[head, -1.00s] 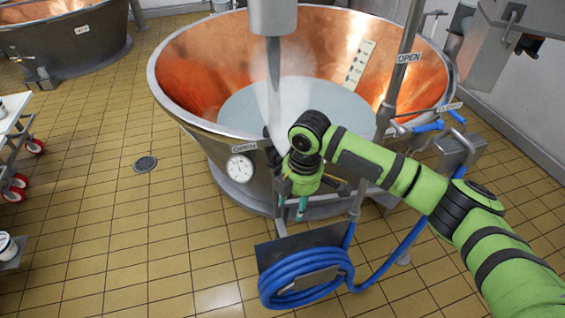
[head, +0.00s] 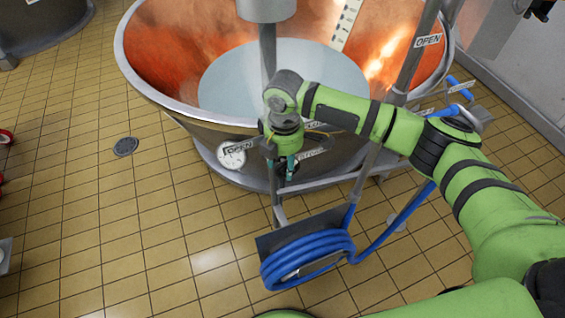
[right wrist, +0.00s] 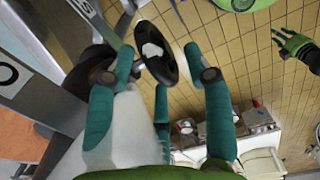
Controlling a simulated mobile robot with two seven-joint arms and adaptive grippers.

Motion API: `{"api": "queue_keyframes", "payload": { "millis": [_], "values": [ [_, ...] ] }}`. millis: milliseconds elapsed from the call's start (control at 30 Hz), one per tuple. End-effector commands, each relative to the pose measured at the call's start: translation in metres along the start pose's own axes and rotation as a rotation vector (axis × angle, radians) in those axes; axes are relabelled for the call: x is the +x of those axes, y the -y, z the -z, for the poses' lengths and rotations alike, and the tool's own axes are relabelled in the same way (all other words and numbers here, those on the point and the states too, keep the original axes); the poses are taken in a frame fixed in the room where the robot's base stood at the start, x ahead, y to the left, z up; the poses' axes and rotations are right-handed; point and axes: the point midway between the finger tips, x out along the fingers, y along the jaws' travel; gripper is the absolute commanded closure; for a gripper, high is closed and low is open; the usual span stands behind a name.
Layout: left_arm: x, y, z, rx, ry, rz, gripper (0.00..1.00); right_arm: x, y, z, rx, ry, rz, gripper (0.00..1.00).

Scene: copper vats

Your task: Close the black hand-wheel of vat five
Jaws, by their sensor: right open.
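The black hand-wheel (right wrist: 157,52), with a pale centre, shows between the fingertips of my right gripper (right wrist: 160,65) in the right wrist view. The fingers look spread on either side of it; whether they touch its rim is unclear. In the head view my right gripper (head: 281,170) points down at the front of the copper vat (head: 185,50), its wrist hiding most of the wheel area. A green hand (right wrist: 297,45) at the right of the wrist view appears to be my left gripper; its jaws are too small to judge. No vat number is readable.
A blue hose coil (head: 305,258) hangs on a rack below the gripper. A pipe (head: 415,50) stands at right. The tiled floor at left is clear around a drain (head: 125,146).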

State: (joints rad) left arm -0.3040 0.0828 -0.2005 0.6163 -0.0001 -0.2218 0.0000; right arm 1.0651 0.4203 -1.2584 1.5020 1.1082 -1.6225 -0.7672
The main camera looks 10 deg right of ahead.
Motion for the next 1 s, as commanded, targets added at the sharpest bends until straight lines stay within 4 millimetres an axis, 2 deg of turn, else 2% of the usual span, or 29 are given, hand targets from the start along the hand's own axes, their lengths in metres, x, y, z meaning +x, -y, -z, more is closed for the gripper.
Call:
{"api": "queue_keyframes", "payload": {
  "millis": [33,233,567,667,700,900,1000],
  "values": [
    [-0.006,-0.001,-0.002,0.001,0.003,-0.002,0.6,0.006,0.001,0.0,0.001,0.001,0.003,0.48],
    [-0.011,-0.004,-0.002,0.002,0.005,-0.005,0.6,0.029,0.0,0.0,0.0,0.001,0.0,0.48],
    [-0.011,-0.002,0.011,0.001,-0.018,-0.003,0.6,0.035,0.0,0.0,0.0,0.001,-0.002,0.48],
    [-0.011,-0.002,0.012,0.0,-0.019,-0.002,0.6,0.035,0.0,0.0,0.0,0.001,-0.002,0.84],
    [-0.011,-0.001,0.012,-0.001,-0.018,-0.002,0.6,0.035,0.0,0.0,0.0,0.0,-0.001,1.0],
    [-0.011,-0.001,0.011,-0.003,-0.017,-0.001,0.6,0.035,0.001,0.001,0.0,-0.009,0.0,1.0],
    [-0.014,-0.001,0.011,-0.003,-0.016,-0.001,0.6,0.035,0.002,0.001,0.003,-0.069,0.005,1.0]
  ]
}}
